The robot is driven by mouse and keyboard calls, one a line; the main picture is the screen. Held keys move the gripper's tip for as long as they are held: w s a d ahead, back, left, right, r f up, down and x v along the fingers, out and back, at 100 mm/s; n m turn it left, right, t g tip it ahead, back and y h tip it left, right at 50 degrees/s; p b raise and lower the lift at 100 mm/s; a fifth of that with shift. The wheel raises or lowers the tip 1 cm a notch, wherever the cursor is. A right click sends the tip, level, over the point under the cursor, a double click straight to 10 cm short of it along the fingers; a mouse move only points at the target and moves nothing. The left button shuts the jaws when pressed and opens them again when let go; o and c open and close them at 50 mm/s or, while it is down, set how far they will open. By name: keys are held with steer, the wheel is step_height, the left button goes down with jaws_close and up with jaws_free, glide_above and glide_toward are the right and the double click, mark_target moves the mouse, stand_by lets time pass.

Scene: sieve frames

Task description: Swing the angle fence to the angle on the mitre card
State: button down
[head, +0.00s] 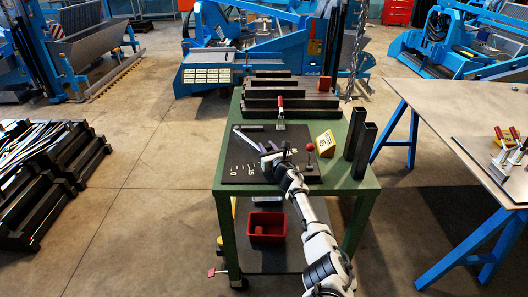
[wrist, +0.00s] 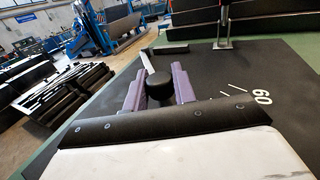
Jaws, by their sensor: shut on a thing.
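The angle fence (head: 245,138) is a thin silver bar lying slantwise on a dark plate (head: 236,150) with white angle marks. In the wrist view the bar (wrist: 146,64) runs away from a round black knob (wrist: 158,92). My gripper (head: 268,147) has purple fingers, which also show in the wrist view (wrist: 157,88), one on each side of the knob; it is shut on the knob. A white 60 mark (wrist: 262,97) shows to the right. The yellow mitre card (head: 325,141) stands at the plate's right; its number looks like 45, but is small.
Black steel tubes (head: 290,101) lie stacked at the green bench's (head: 365,183) back, with a red-handled clamp (head: 281,108) before them. Two upright dark tubes (head: 358,145) stand at the right. A red-topped post (head: 310,148) is near the card.

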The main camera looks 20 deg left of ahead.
steer(key=shift+w, duration=0.15)
steer(key=c, duration=1.2)
jaws_free()
steer(key=shift+o, duration=0.2)
steer(key=shift+d, duration=0.1)
steer(key=shift+s+d, duration=0.5)
steer(key=shift+d, duration=0.05)
steer(key=p+v, duration=0.1)
steer(key=v, duration=0.9)
steer(key=shift+s+d+r, duration=0.1)
steer(key=shift+s+d, duration=0.1)
steer(key=shift+v, duration=0.85)
steer(key=shift+s, duration=0.1)
steer(key=shift+c, duration=0.5)
